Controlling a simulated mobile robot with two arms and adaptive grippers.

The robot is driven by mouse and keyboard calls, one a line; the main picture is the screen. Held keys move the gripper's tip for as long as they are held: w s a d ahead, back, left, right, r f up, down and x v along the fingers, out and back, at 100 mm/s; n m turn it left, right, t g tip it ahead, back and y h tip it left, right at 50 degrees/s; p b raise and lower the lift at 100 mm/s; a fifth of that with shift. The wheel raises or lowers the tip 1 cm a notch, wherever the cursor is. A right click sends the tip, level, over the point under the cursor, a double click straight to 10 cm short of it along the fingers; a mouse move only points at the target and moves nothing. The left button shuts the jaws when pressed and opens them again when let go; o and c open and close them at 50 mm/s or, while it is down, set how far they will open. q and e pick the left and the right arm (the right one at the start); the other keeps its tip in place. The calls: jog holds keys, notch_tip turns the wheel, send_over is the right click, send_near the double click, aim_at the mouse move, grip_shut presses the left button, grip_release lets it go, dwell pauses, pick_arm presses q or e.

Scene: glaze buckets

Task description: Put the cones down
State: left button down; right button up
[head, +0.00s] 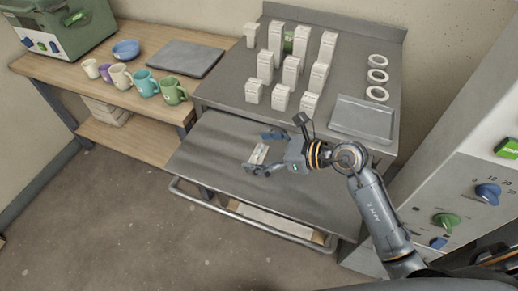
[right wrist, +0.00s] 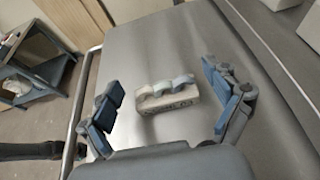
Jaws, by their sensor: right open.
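The cones (right wrist: 167,94) are a small pale block with printed lettering and several bent, pastel-tipped cones along its top. In the head view the cones (head: 258,154) appear to rest on the lower steel shelf (head: 215,150), in front of the raised worktop. My right gripper (head: 263,152) is open, its blue-padded fingers spread on either side of the cones. In the right wrist view the gripper (right wrist: 165,108) shows clear gaps between both fingers and the block. My left gripper is not in view.
The steel worktop (head: 228,86) holds several white boxes (head: 291,72), white rings (head: 377,76) and a grey tray (head: 362,118). A rail (head: 245,217) edges the shelf. Mugs (head: 146,83) stand on the wooden table at left. A control panel (head: 465,195) stands right. The shelf's left part is clear.

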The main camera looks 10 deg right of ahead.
jog(key=shift+r, duration=0.25)
jog(key=shift+s+d, duration=0.2)
jog(key=shift+d, duration=0.1)
jog(key=b+v, duration=0.2)
jog(key=v, duration=0.8)
jog(key=shift+s+d+r, duration=0.15)
jog(key=shift+s+d, duration=0.05)
jog(key=shift+s+d+r, duration=0.15)
jog(key=shift+d+r, duration=0.05)
jog(key=shift+d, duration=0.05)
